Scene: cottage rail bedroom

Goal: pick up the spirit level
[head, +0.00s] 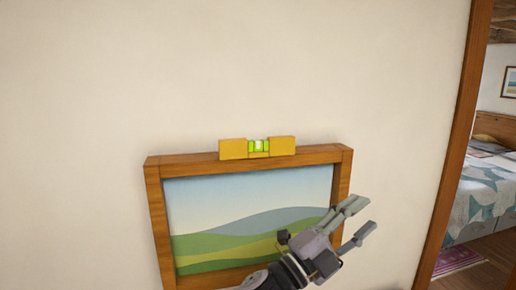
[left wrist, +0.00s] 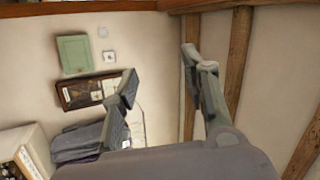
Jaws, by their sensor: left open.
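The spirit level (head: 233,149) is yellow with a bright green vial in its middle. It rests on the top edge of a wooden picture frame (head: 157,222) on the wall in the head view. My left gripper (head: 366,216) is open and empty. In the head view it shows below and to the right of the level, in front of the frame's lower right part, with its fingers pointing up and right. In the left wrist view, its fingers (left wrist: 160,70) are spread and the level does not show. My right gripper is not in view.
A wooden door post (head: 459,150) stands to the right, with a bed (head: 485,185) in the room beyond. The wall above and left of the frame is bare. The left wrist view shows a green wall panel (left wrist: 74,54) and wooden beams (left wrist: 238,55).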

